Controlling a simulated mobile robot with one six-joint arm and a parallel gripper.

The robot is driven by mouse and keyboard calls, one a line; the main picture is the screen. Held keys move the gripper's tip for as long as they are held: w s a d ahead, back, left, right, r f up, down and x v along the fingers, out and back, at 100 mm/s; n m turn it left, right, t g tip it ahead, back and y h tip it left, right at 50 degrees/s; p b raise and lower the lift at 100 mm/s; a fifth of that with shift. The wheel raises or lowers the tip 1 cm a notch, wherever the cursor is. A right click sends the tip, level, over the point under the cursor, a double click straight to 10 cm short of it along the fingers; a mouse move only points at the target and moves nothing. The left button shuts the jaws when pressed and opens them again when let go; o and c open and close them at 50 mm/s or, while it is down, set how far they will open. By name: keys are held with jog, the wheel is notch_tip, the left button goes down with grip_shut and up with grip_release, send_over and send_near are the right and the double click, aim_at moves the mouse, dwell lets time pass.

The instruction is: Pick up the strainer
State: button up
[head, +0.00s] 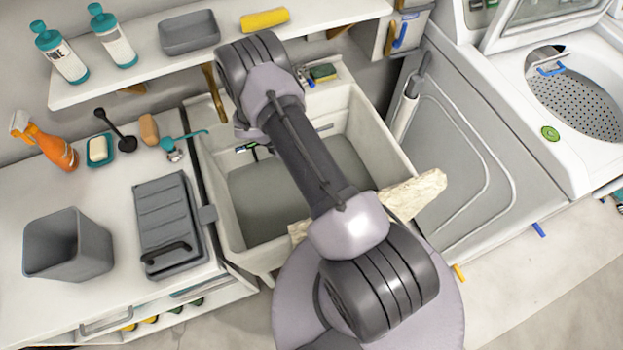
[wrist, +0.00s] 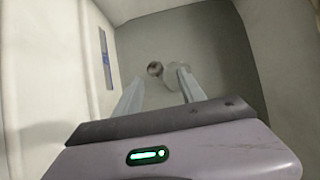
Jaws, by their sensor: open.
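A teal-handled utensil with a small metal bowl (head: 176,153), which looks like a strainer, lies on the counter left of the sink in the head view. In the wrist view, a small round metallic thing (wrist: 155,69) and a pale round disc (wrist: 176,73) lie close together on the sink floor; I cannot tell if either is a strainer or a drain part. My gripper (wrist: 159,77) is open, its two fingers apart and pointing down into the sink towards these round shapes. Nothing shows held between the fingers. My arm hides much of the sink in the head view.
The sink basin (head: 222,205) has high walls around my gripper. The counter holds a grey bin (head: 68,245), a grey lidded case (head: 165,222) and an orange spray bottle (head: 43,143). A shelf (head: 145,65) overhangs behind; a washer (head: 500,130) stands right.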

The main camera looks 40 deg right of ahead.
jog(key=b+x, duration=0.1)
jog(key=x, duration=0.1)
jog(key=b+x, duration=0.1)
jog(key=x, duration=0.1)
jog(key=b+x, duration=0.1)
jog(key=x, duration=0.1)
jog(key=shift+w+f, duration=0.3)
jog(key=shift+f, duration=0.05)
jog(key=shift+d+f, duration=0.25)
jog(key=shift+d, duration=0.05)
jog(key=shift+r, duration=0.2)
jog(key=shift+c, duration=0.2)
grip_shut()
